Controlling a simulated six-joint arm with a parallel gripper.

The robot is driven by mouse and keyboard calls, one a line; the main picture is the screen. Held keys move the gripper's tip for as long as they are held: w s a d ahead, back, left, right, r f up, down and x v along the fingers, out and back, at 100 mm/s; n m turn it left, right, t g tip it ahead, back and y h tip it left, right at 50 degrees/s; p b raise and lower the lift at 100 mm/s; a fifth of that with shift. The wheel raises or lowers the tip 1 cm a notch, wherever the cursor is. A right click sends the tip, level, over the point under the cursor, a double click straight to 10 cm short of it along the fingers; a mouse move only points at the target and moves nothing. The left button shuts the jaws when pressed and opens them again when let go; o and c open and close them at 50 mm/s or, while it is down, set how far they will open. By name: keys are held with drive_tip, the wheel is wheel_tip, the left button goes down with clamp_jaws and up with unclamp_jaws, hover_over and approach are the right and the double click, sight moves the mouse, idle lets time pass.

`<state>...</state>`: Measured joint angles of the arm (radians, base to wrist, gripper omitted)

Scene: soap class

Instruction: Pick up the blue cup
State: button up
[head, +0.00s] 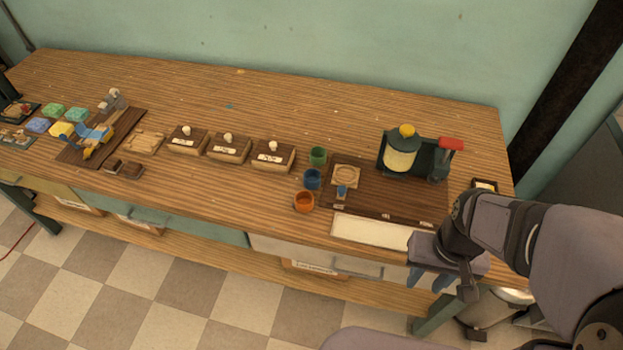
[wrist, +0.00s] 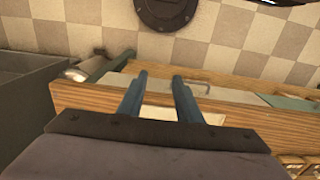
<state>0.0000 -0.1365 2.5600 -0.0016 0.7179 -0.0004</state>
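The blue cup (head: 312,179) stands on the wooden table in the head view, between a green cup (head: 318,156) behind it and an orange cup (head: 304,202) in front of it. My gripper (head: 430,280) is at the table's front edge, to the right of and nearer than the cups. In the wrist view my gripper (wrist: 158,82) shows two blue fingers spread apart with nothing between them. The blue cup is not seen in the wrist view.
A dark wooden board (head: 400,197) right of the cups bears a dispenser with a yellow cap (head: 406,131) and a small blue item (head: 342,191). Wooden boxes with white knobs (head: 228,148) stand left. A pale panel (head: 370,231) lies along the front edge.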

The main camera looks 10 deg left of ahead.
drive_tip(key=shift+o, duration=1)
drive_tip(key=m+t+y+b, duration=0.3)
drive_tip(key=m+b, duration=0.5)
drive_tip(key=m, duration=1.9)
approach(314, 178)
drive_tip(key=shift+a+f+p, duration=0.3)
drive_tip(key=shift+a+f, duration=0.05)
drive_tip(key=shift+f, duration=0.65)
drive_tip(key=shift+a+f+p, duration=0.25)
drive_tip(key=shift+a+f, duration=0.1)
drive_tip(key=shift+f, duration=0.6)
drive_tip(key=shift+a+f+p, duration=0.3)
drive_tip(key=shift+a+f, duration=0.1)
drive_tip(key=shift+f, duration=0.6)
drive_tip(key=c, duration=0.7)
